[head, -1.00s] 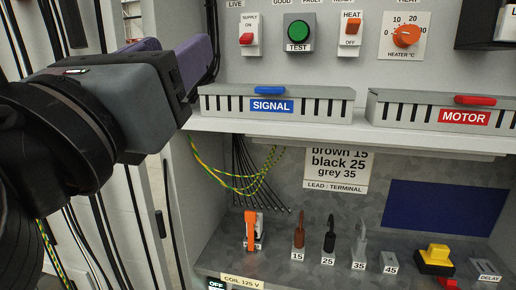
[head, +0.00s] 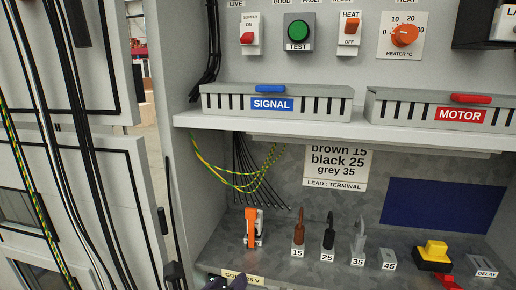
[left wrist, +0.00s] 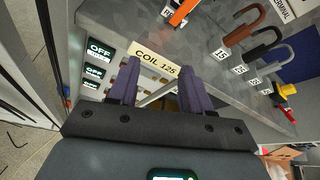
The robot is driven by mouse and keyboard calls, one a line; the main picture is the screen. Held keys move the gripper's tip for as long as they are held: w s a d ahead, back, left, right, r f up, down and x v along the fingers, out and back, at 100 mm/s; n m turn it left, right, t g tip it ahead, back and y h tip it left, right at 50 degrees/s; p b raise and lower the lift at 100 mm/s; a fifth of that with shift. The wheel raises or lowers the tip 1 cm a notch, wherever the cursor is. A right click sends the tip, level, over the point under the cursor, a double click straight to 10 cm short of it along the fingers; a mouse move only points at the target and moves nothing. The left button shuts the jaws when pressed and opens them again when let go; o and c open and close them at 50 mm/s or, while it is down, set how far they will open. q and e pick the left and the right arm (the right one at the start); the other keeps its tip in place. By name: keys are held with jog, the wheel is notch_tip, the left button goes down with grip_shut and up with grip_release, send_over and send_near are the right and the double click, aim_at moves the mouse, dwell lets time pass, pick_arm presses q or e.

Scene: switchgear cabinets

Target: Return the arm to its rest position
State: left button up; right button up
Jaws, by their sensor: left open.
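My left gripper (left wrist: 158,85) is open in the left wrist view, its two purple fingers apart with nothing held between them. The fingers point at the cabinet front just below the label COIL 125 V (left wrist: 157,58). In the head view only a small purple part of the left gripper (head: 229,284) shows at the bottom edge, by the same label; the rest of the arm is out of the picture. My right gripper is in neither view.
The lower shelf holds an orange-levered part (head: 250,228), brown (head: 299,232), black (head: 328,233) and grey (head: 360,238) leads, and a yellow-topped block (head: 433,256). Above are the SIGNAL duct (head: 225,101) and MOTOR duct (head: 410,108). An open cabinet door (head: 95,150) with cables stands at left.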

pick_arm(q)
jog(key=s+a+f+n+g, duration=0.1)
jog(key=s+f+n+g, duration=0.1)
jog(key=s+f+n, duration=0.5)
jog(key=s+a+f+n+g+y, duration=0.15)
jog(key=s+f, duration=0.25)
jog(key=f, duration=0.8)
jog(key=s+a+f+n+g, duration=0.1)
jog(key=s+f+n+g, duration=0.1)
jog(key=s+f+n, duration=0.5)
jog(key=s+a+f+n+g+y, duration=0.2)
jog(key=s+a+f+n+g, duration=0.1)
jog(key=s+a+f+n, duration=0.5)
jog(key=s+a+r+n, duration=0.2)
jog(key=a+r+n, duration=0.15)
jog(key=n, duration=0.55)
notch_tip(320, 180, up, 26)
jog(key=p, duration=2.6)
jog(key=shift+a+f+g+y, duration=0.25)
jog(key=shift+a+g+y, duration=0.05)
jog(key=shift+g+y, duration=0.05)
jog(key=shift+o, duration=0.6)
jog(key=shift+n, duration=0.25)
